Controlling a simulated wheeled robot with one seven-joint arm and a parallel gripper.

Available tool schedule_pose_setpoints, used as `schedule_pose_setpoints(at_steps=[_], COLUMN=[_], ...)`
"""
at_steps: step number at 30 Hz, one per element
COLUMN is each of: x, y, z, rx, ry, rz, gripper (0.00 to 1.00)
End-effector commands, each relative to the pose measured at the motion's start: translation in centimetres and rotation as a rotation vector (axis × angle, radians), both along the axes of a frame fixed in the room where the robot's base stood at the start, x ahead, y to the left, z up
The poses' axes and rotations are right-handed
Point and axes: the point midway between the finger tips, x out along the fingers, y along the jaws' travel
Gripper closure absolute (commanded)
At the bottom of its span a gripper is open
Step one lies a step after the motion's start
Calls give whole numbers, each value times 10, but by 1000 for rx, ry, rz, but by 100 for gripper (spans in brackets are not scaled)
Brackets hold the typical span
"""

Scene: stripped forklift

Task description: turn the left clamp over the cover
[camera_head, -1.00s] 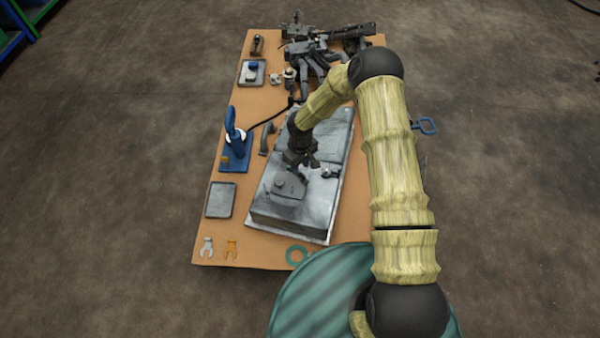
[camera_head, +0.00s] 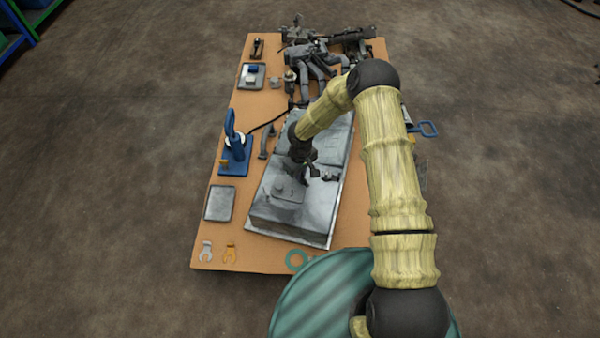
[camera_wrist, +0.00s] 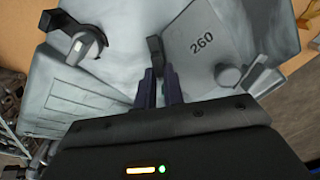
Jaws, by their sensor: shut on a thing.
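My gripper (camera_wrist: 160,92) is shut on a small black clamp (camera_wrist: 155,52), which stands up between and beyond the fingertips. In the head view, my gripper (camera_head: 303,171) is low over the grey metal housing, and the held clamp is hidden or too dark to tell apart. The cover (camera_wrist: 197,38), a grey plate marked 260 with a round knob, lies right beside the clamp in the wrist view. The cover (camera_head: 289,190) also shows in the head view, left of and nearer than my gripper. I cannot tell whether the clamp overlaps the cover's edge.
A second black clamp (camera_wrist: 86,42) sits on the housing (camera_head: 290,222) at the left of the wrist view. On the bench (camera_head: 215,165) are a blue stand (camera_head: 236,150), a grey plate (camera_head: 220,203), two fork-shaped parts and dark machinery at the back.

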Motion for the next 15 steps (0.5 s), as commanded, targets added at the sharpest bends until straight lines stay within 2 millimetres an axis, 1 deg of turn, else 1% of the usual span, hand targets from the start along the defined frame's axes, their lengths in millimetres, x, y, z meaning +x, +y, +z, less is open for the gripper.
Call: schedule_pose_setpoints(at_steps=[8,15], x=[0,-1], y=[0,1], z=[2,4], rx=[-2,-3], ry=[-1,-1], rz=[72,222], gripper=[100,100])
